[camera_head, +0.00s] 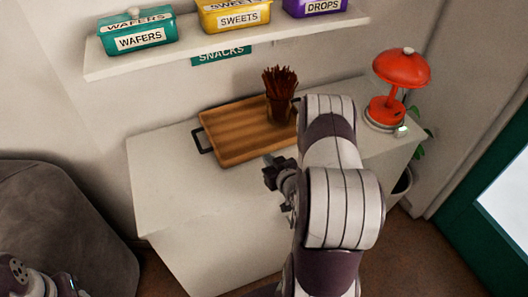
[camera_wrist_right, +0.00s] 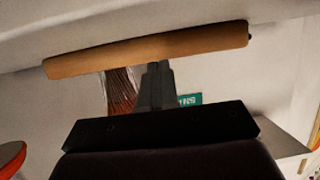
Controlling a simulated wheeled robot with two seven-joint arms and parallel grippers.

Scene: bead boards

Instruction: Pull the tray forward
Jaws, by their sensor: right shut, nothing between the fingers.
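The wooden tray (camera_head: 232,140) lies on the white cabinet, with a black handle (camera_head: 202,140) at its left end. Its right end is hidden behind my right arm. A dark cup of brown sticks (camera_head: 280,105) stands on the tray's right part. My right gripper (camera_head: 270,160) is shut and empty, close by the tray's front edge. In the right wrist view the shut fingertips (camera_wrist_right: 159,66) point at the tray's long edge (camera_wrist_right: 150,50); I cannot tell whether they touch. My left gripper is out of view; only part of my left arm shows at the lower left.
A red lamp (camera_head: 400,75) stands at the cabinet's right end. A shelf (camera_head: 180,62) above holds the wafers (camera_head: 138,32), sweets (camera_head: 235,14) and drops (camera_head: 315,6) tins. The cabinet top (camera_head: 165,190) is bare left and in front of the tray. A grey armchair (camera_head: 60,220) stands left.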

